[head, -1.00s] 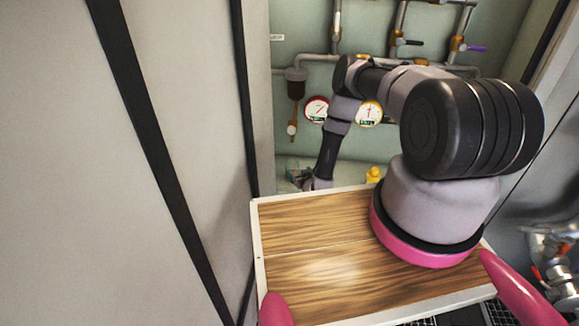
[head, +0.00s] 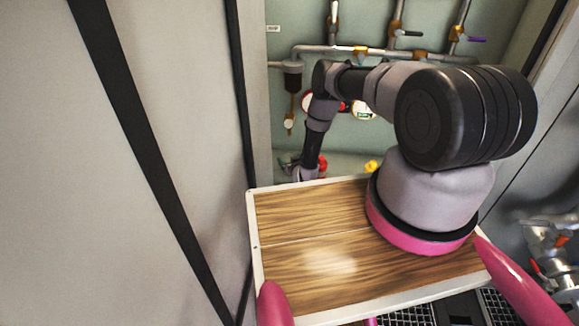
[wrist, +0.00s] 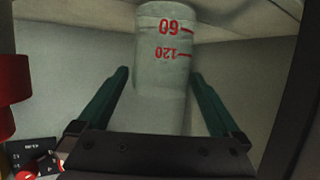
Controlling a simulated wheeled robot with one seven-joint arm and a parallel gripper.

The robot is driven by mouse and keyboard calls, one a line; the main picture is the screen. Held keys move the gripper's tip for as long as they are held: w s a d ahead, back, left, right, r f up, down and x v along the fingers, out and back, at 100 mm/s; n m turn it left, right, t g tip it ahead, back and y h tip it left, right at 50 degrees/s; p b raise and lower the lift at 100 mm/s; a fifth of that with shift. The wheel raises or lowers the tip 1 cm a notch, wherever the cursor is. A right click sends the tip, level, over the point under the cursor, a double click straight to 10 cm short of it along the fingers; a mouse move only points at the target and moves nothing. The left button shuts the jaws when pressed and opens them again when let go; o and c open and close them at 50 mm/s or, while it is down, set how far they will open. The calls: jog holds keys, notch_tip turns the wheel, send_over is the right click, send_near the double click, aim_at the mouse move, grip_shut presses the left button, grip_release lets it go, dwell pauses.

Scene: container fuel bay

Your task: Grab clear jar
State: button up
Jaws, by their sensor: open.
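A clear jar (wrist: 165,85) with red marks reading 60 and 120, upside down in the picture, fills the upper middle of the wrist view. My gripper (wrist: 159,75) is open. Its two dark green fingers show left and right of the jar, with a gap visible on each side. I cannot tell how deep the jar sits between them. In the head view my gripper is small at the end of my arm, beyond the wooden top, and its fingers are not clear. I cannot make out the jar there.
A red object (wrist: 12,80) stands at the left edge of the wrist view. In the head view a red item (head: 322,164) is beside my wrist, and a yellow item (head: 371,166) is farther right. Pipes (head: 380,53) and gauges (head: 364,110) line the back wall.

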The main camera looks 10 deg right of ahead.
jog(key=shift+w+f, duration=0.1)
jog(key=shift+w, duration=0.2)
grip_shut()
jog(key=shift+r, duration=0.2)
